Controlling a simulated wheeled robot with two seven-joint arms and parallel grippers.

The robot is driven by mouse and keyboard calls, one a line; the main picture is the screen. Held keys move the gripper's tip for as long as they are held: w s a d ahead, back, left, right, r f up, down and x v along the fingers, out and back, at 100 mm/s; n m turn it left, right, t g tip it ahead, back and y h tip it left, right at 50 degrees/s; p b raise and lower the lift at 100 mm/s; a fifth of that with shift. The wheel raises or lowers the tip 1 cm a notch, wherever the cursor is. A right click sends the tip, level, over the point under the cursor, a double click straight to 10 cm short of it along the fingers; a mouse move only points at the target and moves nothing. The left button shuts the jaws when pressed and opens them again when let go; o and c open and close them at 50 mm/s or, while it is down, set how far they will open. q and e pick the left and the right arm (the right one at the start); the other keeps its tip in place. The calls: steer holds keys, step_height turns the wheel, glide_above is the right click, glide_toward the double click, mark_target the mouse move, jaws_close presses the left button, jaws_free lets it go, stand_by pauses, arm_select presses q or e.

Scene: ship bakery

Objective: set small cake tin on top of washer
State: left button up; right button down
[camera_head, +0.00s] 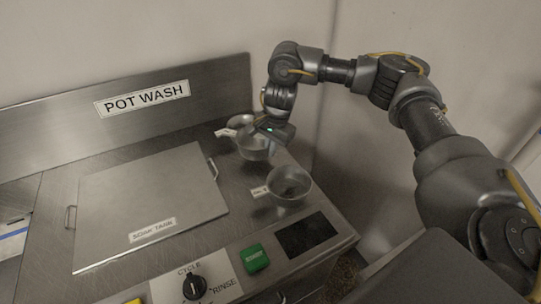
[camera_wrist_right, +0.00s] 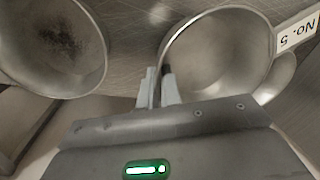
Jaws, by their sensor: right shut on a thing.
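A small round metal cake tin (camera_head: 254,150) is at the back right of the steel pot washer (camera_head: 240,200), and it shows also in the wrist view (camera_wrist_right: 215,55). My right gripper (camera_head: 272,148) is shut on this tin's rim, one finger on each side of the wall, as the wrist view shows (camera_wrist_right: 159,88). Whether the tin's base touches the washer top I cannot tell. My left gripper is not in view.
A second tin (camera_head: 289,187) with a dark, dirty inside stands at the washer's right side. Another tin (camera_head: 238,124) is partly hidden behind the held one, near a "No. 5" label (camera_wrist_right: 298,33). The soak tank lid (camera_head: 145,195) lies left; controls line the front.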

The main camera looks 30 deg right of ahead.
mark_target(269, 164)
steer(key=shift+d+f, duration=0.2)
steer(key=shift+f, duration=0.1)
steer(key=shift+w+f+p, duration=0.15)
steer(key=shift+f+p, duration=0.2)
steer(key=shift+f, duration=1.2)
steer(key=shift+f, duration=0.2)
steer(key=c, duration=1.6)
jaws_free()
steer(key=shift+r, duration=0.2)
